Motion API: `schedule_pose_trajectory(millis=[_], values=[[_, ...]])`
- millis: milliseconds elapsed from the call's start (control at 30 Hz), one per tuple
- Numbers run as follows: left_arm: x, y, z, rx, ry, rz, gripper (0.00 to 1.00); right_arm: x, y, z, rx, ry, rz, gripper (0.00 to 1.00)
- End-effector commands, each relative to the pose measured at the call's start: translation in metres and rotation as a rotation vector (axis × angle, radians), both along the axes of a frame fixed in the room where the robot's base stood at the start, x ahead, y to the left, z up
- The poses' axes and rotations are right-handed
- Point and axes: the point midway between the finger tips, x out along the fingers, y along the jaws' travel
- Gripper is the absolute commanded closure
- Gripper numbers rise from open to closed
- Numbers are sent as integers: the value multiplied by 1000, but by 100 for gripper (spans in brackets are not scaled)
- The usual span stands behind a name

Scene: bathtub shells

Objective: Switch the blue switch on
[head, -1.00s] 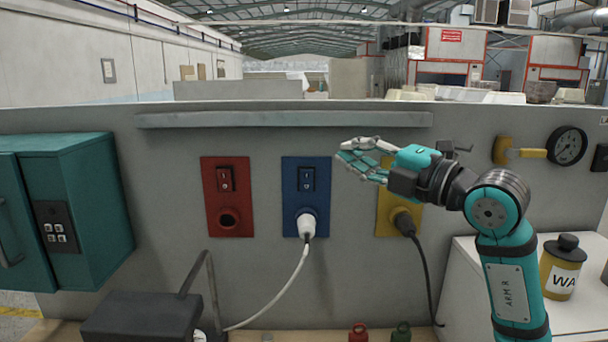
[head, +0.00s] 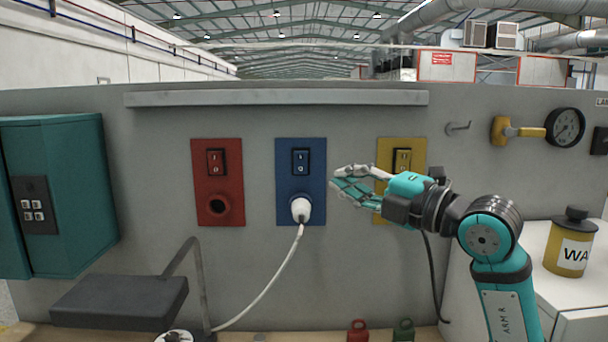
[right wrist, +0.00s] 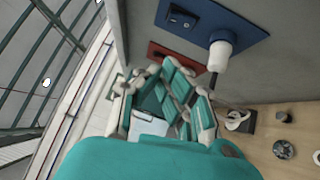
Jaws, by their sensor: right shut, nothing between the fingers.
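The blue panel (head: 288,200) is on the grey wall in the middle of the head view. The blue switch (head: 301,162), a black rocker, sits at its top, with a white plug (head: 301,210) in the socket below. In the right wrist view the switch (right wrist: 182,19) and the plug (right wrist: 220,52) are at the top. My right gripper (head: 338,182) is shut and empty, with fingers curled, just right of the blue panel and slightly lower than the switch. It partly covers the yellow panel. In the head view a gap shows between fingers and switch. My left gripper is not in view.
A red panel (head: 208,180) is to the left and a yellow panel (head: 414,153) to the right. A teal cabinet (head: 80,190) stands at far left. A black lamp-like box (head: 120,300) is in front. A grey ledge (head: 275,98) runs above the panels.

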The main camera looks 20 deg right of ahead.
Motion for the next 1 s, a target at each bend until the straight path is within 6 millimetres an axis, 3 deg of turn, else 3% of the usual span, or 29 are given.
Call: schedule_pose_trajectory(millis=[367, 533, 1000], values=[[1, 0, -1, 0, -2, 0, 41, 0, 0, -1, 0, 0, 0, 100], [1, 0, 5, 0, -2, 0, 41, 10, 6, 3, 3, 0, 1, 100], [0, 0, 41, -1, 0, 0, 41, 92, 50, 14, 0, 1, 0, 100]])
